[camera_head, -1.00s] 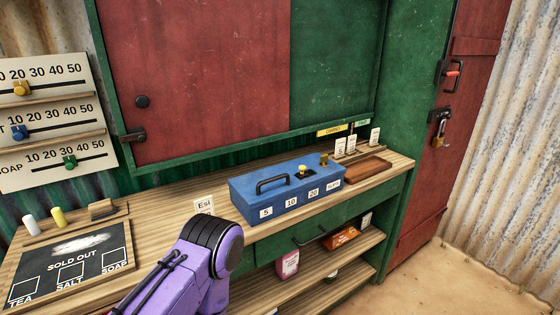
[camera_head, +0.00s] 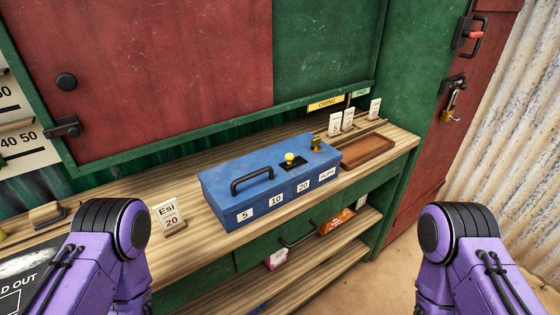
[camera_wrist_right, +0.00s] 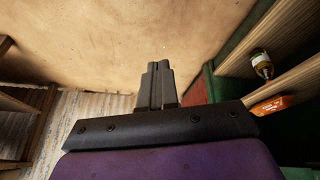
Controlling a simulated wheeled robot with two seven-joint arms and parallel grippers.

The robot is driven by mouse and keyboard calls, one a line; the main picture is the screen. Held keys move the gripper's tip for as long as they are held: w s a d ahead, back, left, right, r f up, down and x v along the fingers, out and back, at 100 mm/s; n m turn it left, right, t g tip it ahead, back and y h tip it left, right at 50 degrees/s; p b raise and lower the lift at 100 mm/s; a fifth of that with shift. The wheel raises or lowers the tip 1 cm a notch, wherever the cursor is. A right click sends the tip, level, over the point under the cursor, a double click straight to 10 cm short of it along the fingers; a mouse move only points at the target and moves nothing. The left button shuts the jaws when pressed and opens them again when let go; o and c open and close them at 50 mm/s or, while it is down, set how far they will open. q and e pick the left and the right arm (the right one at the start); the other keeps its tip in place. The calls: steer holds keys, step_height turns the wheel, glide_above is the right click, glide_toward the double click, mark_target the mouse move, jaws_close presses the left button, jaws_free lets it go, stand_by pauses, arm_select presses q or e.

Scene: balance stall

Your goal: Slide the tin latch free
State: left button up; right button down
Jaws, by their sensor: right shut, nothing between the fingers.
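The blue tin (camera_head: 262,186) stands shut on the wooden counter, with a black handle (camera_head: 252,180) on its lid and number labels along its front. A yellow knob (camera_head: 290,158) sits in a dark slot plate on the lid. A brass fitting (camera_head: 316,143) stands at the lid's right end. In the right wrist view my right gripper (camera_wrist_right: 155,72) is shut and empty, pointing over the sandy ground, away from the tin. In the head view both purple arms show at the bottom, but their grippers are out of the picture.
A card reading "Esi 20" (camera_head: 169,215) stands left of the tin. A brown tray (camera_head: 367,152) lies to its right, with small cards (camera_head: 348,120) behind. A drawer handle (camera_head: 298,236) sticks out below the counter. Shelves underneath hold an orange packet (camera_head: 336,221).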

mark_target(288, 160)
steer(key=w+a+r+m+t+y+p, duration=0.1)
steer(key=w+a+r+m+t, duration=0.3)
steer(key=w+a+r+m, duration=0.45)
steer(key=w+a+r+m+t+y+p, duration=0.15)
steer(key=w+a+r+m+t, duration=0.35)
steer(key=w+a+r, duration=0.65)
steer(key=w+a+r+m+h, duration=0.1)
steer(key=a+r+m, duration=0.3)
steer(key=r+m, duration=0.2)
steer(key=w+a+r+m+t+h+p, duration=0.1)
steer(key=w+a+r+m, duration=0.1)
steer(key=a+r+m, duration=0.3)
steer(key=w+a+r+m+t+h+p, duration=0.1)
steer(key=a+r+m, duration=0.3)
steer(key=r+m, duration=0.4)
step_height(288, 160, up, 4)
steer(key=shift+w+a+f, duration=0.25)
steer(key=shift+w, duration=0.4)
steer(key=shift+w, duration=0.1)
steer(key=p+x, duration=0.1)
steer(key=x, duration=0.3)
steer(key=p+x, duration=0.2)
steer(key=x, duration=0.3)
steer(key=p+x, duration=0.1)
steer(key=x, duration=0.3)
steer(key=shift+w+d+r, duration=0.15)
steer(key=shift+w+r, duration=0.15)
steer(key=shift+w, duration=0.15)
